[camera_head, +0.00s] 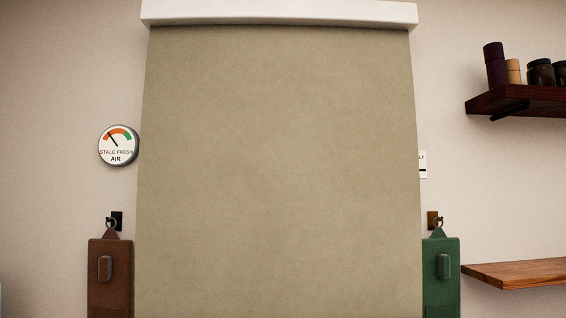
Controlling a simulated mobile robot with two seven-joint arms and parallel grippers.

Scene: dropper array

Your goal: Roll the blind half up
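A beige roller blind (280,170) hangs from a white head box (280,12) and fills the middle of the head view. It runs down past the bottom of the picture, so its lower edge is out of view. To its right, a small white label (422,164) is partly hidden behind the blind's edge; a piece of lettering and a dark line show on it. No cord or chain can be made out. Neither of my grippers is in view.
A brown tag-shaped holder (110,285) hangs from a hook left of the blind, a green one (441,285) right of it. A round air dial (118,146) points toward stale. Wooden shelves (515,273) stick out at right; the upper shelf (520,100) carries several jars.

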